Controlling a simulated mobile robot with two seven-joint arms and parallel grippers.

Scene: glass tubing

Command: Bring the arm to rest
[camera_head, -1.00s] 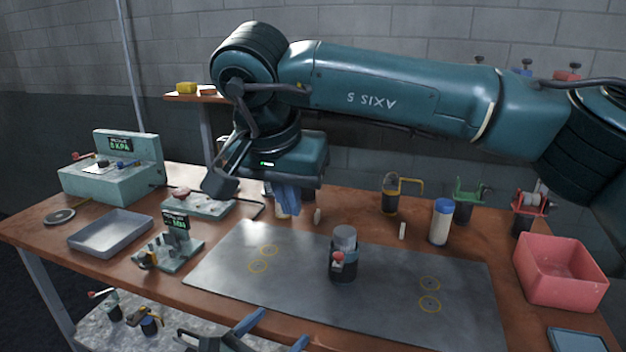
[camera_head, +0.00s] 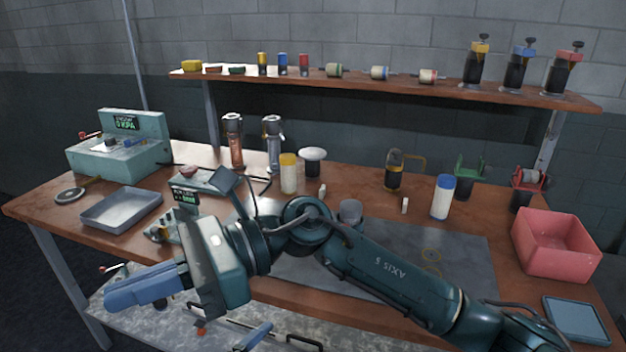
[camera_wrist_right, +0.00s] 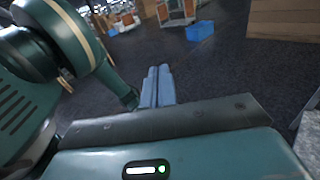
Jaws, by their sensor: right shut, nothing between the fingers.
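My right arm stretches across the front of the bench in the head view, low over the grey mat (camera_head: 465,262). Its gripper (camera_head: 112,297) points left, past the bench's front edge and above the lower shelf. The blue fingers are together with nothing between them. In the right wrist view the fingers (camera_wrist_right: 157,85) lie side by side against dark floor.
The bench (camera_head: 30,207) holds a grey tray (camera_head: 122,212), a pressure box (camera_head: 118,155), a blue-capped bottle (camera_head: 441,198) and a red bin (camera_head: 556,246). A shelf (camera_head: 385,83) with coloured parts runs behind. My arm hides much of the mat. The wrist view shows a blue box (camera_wrist_right: 200,31) on the floor.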

